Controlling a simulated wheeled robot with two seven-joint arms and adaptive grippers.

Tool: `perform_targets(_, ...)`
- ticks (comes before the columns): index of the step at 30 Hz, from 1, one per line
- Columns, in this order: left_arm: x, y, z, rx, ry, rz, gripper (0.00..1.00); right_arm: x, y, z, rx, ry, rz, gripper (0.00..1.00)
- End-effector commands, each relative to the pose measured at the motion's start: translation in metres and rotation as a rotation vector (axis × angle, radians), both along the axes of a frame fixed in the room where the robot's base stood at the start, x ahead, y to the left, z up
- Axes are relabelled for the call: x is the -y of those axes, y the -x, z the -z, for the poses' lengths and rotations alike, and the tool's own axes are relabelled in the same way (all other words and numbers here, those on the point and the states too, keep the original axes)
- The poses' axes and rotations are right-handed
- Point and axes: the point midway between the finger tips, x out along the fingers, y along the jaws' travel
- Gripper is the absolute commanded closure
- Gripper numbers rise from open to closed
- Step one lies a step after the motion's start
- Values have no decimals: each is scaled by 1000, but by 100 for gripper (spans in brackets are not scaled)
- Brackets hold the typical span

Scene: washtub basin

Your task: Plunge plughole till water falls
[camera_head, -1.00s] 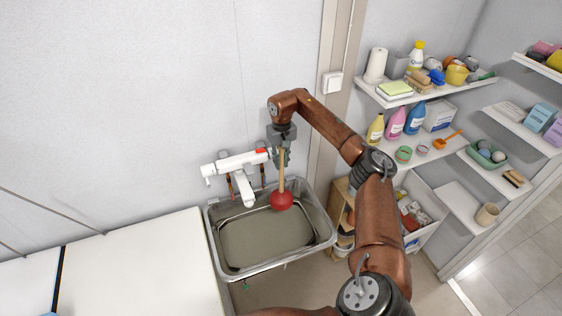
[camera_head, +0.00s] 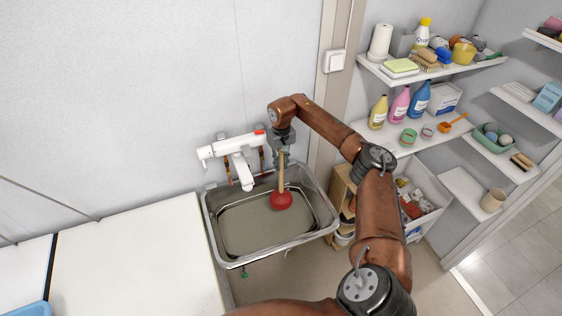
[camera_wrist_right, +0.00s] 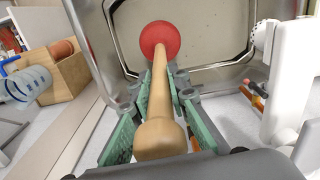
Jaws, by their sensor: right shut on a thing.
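The plunger has a red rubber cup (camera_head: 281,200) and a wooden handle (camera_head: 281,174). My right gripper (camera_head: 282,157) is shut on the handle, above the back right part of the metal basin (camera_head: 230,262). In the right wrist view the handle (camera_wrist_right: 160,100) runs between the green finger pads to the red cup (camera_wrist_right: 160,40), with the basin behind it. Whether the cup touches the basin floor or water I cannot tell. The plughole is not visible. The water level is unclear. My left gripper is out of view.
A white tap (camera_head: 240,158) reaches over the basin's back edge, close left of my right gripper. A white worktop (camera_head: 140,265) lies to the left. Shelves with bottles (camera_head: 400,105) and a wooden box (camera_head: 342,195) stand to the right.

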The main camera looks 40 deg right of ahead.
Motion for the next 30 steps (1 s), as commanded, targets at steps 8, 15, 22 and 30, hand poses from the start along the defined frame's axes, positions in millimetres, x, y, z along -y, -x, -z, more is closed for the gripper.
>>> perform_targets(8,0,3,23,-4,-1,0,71,0,0,34,0,-1,1,100)
perform_targets(15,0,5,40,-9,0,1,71,0,0,60,0,-1,1,100)
perform_targets(22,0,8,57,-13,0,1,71,0,0,86,0,0,0,100)
perform_targets(30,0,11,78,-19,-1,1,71,0,0,115,0,-1,0,100)
